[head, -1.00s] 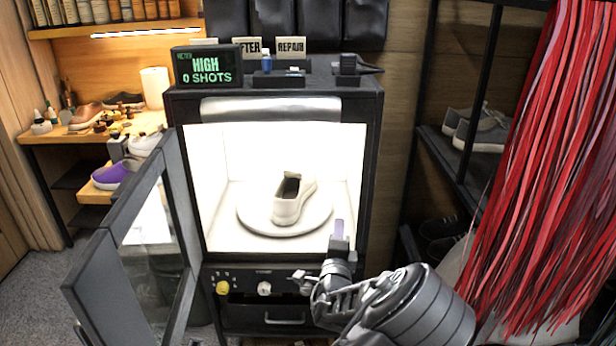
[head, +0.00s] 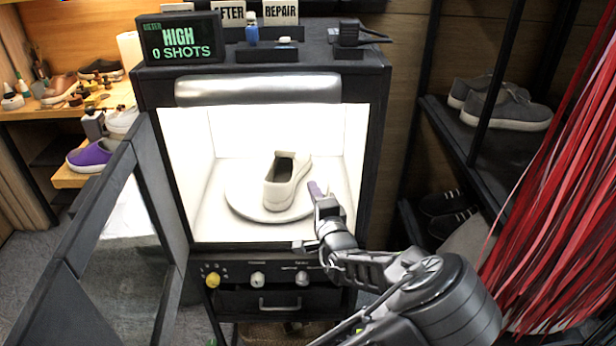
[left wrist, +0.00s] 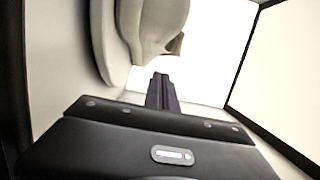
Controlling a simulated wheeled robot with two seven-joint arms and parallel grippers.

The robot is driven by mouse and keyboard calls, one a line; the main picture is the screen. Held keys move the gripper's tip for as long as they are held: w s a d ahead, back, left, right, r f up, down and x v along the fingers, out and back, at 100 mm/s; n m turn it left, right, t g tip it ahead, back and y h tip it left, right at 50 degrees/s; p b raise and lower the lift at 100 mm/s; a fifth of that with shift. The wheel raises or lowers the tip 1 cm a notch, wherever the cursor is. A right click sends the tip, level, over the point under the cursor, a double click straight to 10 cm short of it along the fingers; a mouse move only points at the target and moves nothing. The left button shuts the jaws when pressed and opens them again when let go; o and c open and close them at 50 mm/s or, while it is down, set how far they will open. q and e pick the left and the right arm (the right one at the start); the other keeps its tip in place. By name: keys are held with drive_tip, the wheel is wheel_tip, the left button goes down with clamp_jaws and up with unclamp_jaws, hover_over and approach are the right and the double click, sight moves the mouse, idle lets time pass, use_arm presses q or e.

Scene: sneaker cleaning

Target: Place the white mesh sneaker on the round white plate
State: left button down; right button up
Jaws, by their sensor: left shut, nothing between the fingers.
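The white mesh sneaker (head: 284,194) rests on the round white plate (head: 238,204) inside the lit booth, its sole down and its dark opening up. My left gripper (head: 316,190) is shut and empty at the booth's open front, just right of the sneaker and by the plate's right edge. In the left wrist view the shut fingers (left wrist: 162,90) point inward, with part of the sneaker (left wrist: 155,25) and the plate's edge (left wrist: 104,45) above and left of them. The fingers look apart from the sneaker. My right gripper is not in view.
The booth's glass door (head: 110,230) stands open on the left. Knobs (head: 257,279) and a drawer (head: 280,303) lie below the opening. A shelf with grey shoes (head: 505,108) and red hanging strips (head: 560,200) stand to the right. A purple shoe (head: 90,155) sits left.

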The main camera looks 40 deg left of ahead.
sight(293, 175)
use_arm(q)
drive_tip(key=x, duration=0.9)
drive_tip(key=shift+w+a, duration=0.2)
drive_tip(key=shift+a, duration=0.1)
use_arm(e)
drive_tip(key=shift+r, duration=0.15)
